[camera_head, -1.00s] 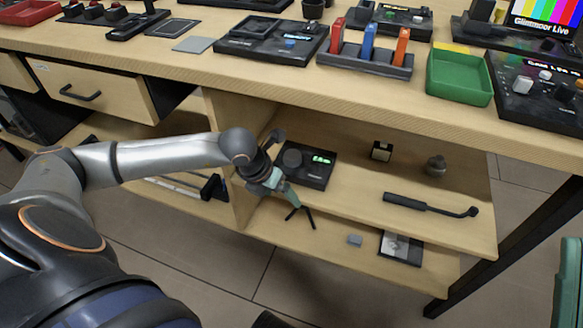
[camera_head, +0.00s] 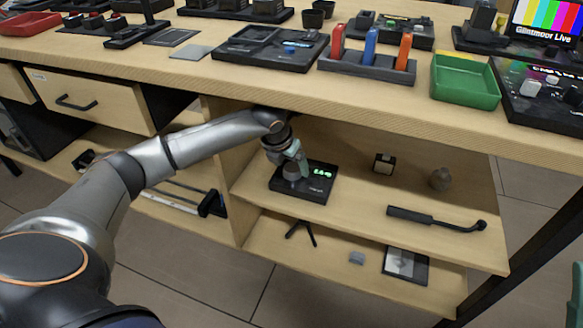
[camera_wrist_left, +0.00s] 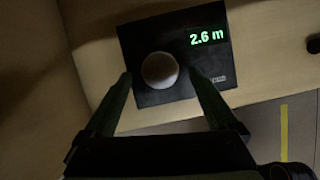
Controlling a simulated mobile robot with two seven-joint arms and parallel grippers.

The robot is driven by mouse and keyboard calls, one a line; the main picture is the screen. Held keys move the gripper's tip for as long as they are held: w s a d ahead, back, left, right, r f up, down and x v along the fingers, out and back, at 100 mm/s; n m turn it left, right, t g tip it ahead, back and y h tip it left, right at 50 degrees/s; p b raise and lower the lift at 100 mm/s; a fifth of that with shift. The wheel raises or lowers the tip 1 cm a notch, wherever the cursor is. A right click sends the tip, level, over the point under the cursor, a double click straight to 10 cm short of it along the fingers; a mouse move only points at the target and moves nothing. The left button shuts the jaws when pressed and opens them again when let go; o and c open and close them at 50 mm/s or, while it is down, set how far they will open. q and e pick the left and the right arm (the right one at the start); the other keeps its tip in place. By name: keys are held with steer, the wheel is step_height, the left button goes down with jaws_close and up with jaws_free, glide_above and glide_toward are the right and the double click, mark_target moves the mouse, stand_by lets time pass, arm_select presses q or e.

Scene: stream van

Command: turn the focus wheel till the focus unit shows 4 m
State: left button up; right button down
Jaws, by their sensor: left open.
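The focus unit (camera_head: 314,186) is a black box on the upper shelf under the counter. Its green display reads 2.6 m in the left wrist view (camera_wrist_left: 207,37). The round focus wheel (camera_wrist_left: 159,70) sits on the unit's top, left of the display. My left gripper (camera_head: 292,172) is over the wheel and hides most of it in the head view. In the left wrist view its two fingers (camera_wrist_left: 160,82) are apart, one on each side of the wheel, with gaps showing. I cannot tell how near the fingertips are to the unit's top. My right gripper is not in view.
The counter edge (camera_head: 350,112) overhangs the shelf above my left arm. A small dark cube (camera_head: 384,163), a grey knob-like object (camera_head: 440,179) and a black handled tool (camera_head: 436,219) lie right of the unit. A small tripod (camera_head: 301,231) stands on the lower shelf.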

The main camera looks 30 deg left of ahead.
arm_select(q)
steer(key=shift+w+f+b, duration=0.35)
steer(key=shift+w+f, duration=0.1)
steer(key=shift+f, duration=0.1)
steer(key=c, duration=1.4)
steer(key=shift+o, duration=0.2)
